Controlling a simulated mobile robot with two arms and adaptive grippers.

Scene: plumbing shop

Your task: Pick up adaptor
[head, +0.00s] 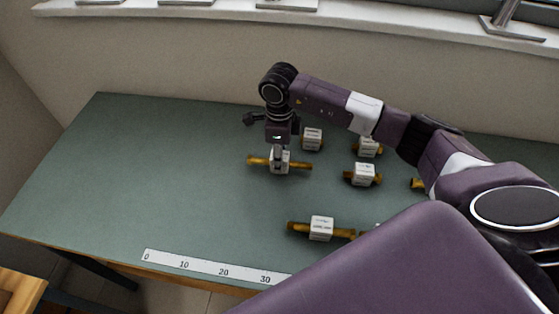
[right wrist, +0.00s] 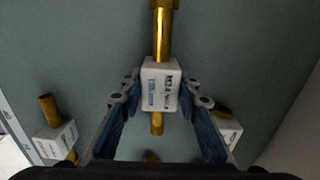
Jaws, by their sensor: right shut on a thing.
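The adaptor (head: 302,166) is a brass rod with a white labelled block around its middle, lying on the green bench under my right gripper (head: 279,154). In the right wrist view the adaptor (right wrist: 161,85) runs upright through the picture, with its white block between the two blue fingers of my right gripper (right wrist: 160,92). The right gripper is shut on this block. Whether the adaptor is clear of the bench, I cannot tell. My left gripper is not in view.
Several similar brass pieces with white blocks lie near, one behind (head: 312,139), others to the right (head: 363,174) and in front (head: 321,228). A white ruler strip (head: 205,268) lies along the green bench's (head: 130,180) front edge. The bench's left side is clear.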

